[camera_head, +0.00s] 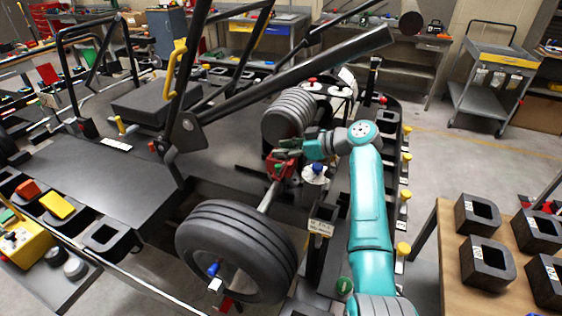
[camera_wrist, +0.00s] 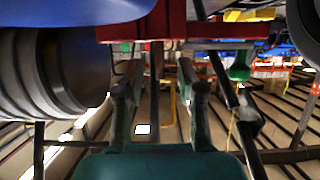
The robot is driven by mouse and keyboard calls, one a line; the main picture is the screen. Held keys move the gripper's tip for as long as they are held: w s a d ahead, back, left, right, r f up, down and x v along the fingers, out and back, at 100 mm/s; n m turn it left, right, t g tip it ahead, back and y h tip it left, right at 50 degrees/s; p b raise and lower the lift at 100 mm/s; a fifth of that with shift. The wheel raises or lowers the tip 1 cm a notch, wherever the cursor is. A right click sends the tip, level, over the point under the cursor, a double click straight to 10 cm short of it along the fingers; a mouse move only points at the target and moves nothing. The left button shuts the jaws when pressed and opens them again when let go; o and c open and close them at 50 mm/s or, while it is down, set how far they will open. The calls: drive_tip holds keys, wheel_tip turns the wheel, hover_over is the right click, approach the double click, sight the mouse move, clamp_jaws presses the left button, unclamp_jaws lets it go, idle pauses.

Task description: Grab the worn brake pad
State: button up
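My gripper (camera_head: 290,148) is at the red brake caliper (camera_head: 282,167) on the kart's axle, near the ribbed grey cylinder. In the wrist view its two fingers (camera_wrist: 158,82) stand apart, reaching toward the underside of the red caliper body (camera_wrist: 182,22). A thin dark upright plate (camera_wrist: 155,88) shows between the fingers, with visible gaps on both sides. I cannot tell whether this plate is the worn brake pad or another part. No pad can be picked out clearly in the head view, where my gripper covers part of the caliper.
The ribbed cylinder (camera_head: 290,113) stands close behind the caliper, and a black tyre (camera_head: 237,250) is in front. A dark frame bar (camera_head: 300,70) slants above my gripper. A wooden table (camera_head: 455,275) with black holders (camera_head: 478,214) is at right; open floor lies behind it.

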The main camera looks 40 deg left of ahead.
drive_tip(key=shift+c, duration=0.2)
clamp_jaws()
